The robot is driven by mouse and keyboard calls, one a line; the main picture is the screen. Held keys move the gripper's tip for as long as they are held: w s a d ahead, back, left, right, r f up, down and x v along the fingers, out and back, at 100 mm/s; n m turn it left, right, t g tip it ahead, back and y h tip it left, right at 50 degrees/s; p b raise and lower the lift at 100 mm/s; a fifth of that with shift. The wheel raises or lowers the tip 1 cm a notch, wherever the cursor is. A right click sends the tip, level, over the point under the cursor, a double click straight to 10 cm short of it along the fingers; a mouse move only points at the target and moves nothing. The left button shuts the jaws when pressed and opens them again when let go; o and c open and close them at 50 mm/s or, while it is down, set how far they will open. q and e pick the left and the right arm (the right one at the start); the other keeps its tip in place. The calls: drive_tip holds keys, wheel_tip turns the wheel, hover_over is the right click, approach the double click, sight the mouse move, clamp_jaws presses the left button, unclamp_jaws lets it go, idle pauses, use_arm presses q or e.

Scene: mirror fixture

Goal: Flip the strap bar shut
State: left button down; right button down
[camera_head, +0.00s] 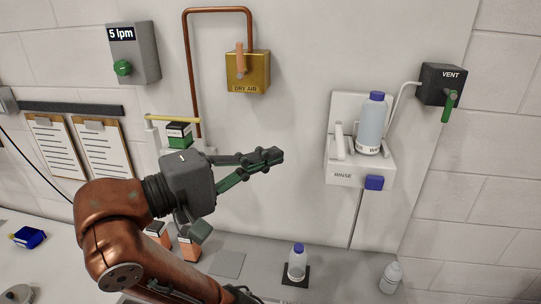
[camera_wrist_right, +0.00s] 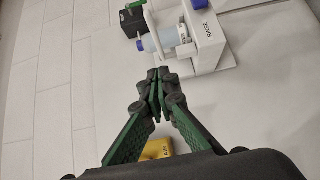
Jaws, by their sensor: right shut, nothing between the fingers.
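A thin yellow bar (camera_head: 172,118) runs level above a white wall holder at the left; it looks like the strap bar, though no label says so. A black-and-white box with a green part (camera_head: 179,136) sits under it. The holder's lower part is hidden by my right arm. My right gripper (camera_head: 277,155) is shut and empty, to the right of the holder, in front of the bare wall panel, pointing right towards the rinse station. In the right wrist view its fingertips (camera_wrist_right: 158,76) meet. My left gripper is not in view.
The white RINSE station (camera_head: 343,174) holds a blue-capped bottle (camera_head: 371,124). The VENT box (camera_head: 441,84), DRY AIR box (camera_head: 247,72) and 5 lpm box (camera_head: 134,52) are on the wall. A small bottle (camera_head: 297,263) stands on the counter below. The panel between is clear.

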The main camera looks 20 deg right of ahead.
drive_tip(key=p, duration=0.1)
approach(340, 139)
drive_tip(key=w+d, duration=0.1)
drive_tip(key=w, duration=0.2)
drive_tip(key=d, duration=0.1)
drive_tip(key=s+d, duration=0.1)
drive_tip(key=s+d+p, duration=0.1)
drive_tip(key=shift+d+f, duration=0.25)
drive_tip(key=shift+f, duration=0.1)
drive_tip(key=shift+w, duration=0.1)
